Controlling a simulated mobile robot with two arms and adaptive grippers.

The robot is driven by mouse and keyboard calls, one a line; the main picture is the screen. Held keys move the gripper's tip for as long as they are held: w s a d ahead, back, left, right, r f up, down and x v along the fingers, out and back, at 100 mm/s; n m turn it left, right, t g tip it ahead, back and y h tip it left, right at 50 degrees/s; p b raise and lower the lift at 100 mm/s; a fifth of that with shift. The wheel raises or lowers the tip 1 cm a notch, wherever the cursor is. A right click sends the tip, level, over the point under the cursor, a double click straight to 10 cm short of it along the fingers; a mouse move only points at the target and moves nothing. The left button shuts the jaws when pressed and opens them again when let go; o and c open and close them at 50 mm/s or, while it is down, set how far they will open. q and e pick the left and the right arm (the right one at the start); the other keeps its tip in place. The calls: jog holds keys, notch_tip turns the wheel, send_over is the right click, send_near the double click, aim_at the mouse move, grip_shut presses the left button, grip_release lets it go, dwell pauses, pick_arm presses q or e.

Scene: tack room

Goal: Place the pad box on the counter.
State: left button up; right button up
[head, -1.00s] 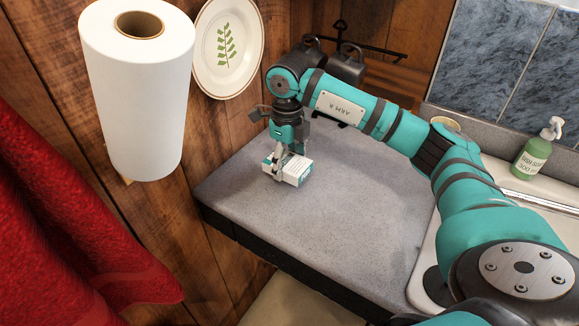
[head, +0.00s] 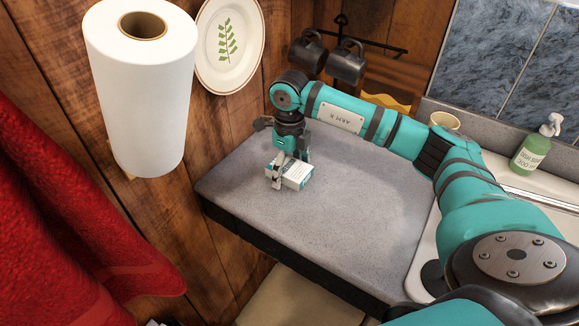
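The pad box (head: 296,175) is a small white box with teal ends, in the head view at the left part of the grey counter (head: 310,230). My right gripper (head: 278,178) points down at the box, with its fingers around it. The fingers appear closed on the box. The box looks to be at or just above the counter surface; I cannot tell whether it touches. My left gripper is not in view.
A paper towel roll (head: 145,100) and a plate (head: 229,45) are on the wooden wall at left. Dark mugs (head: 346,62) hang behind my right arm. A green soap bottle (head: 531,152) stands by the sink at right. The counter's front is clear.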

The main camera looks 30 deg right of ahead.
aim_at(289, 167)
jog(key=shift+r, duration=0.5)
notch_tip(289, 167, up, 11)
jog(key=b, duration=0.2)
jog(key=shift+r, duration=0.15)
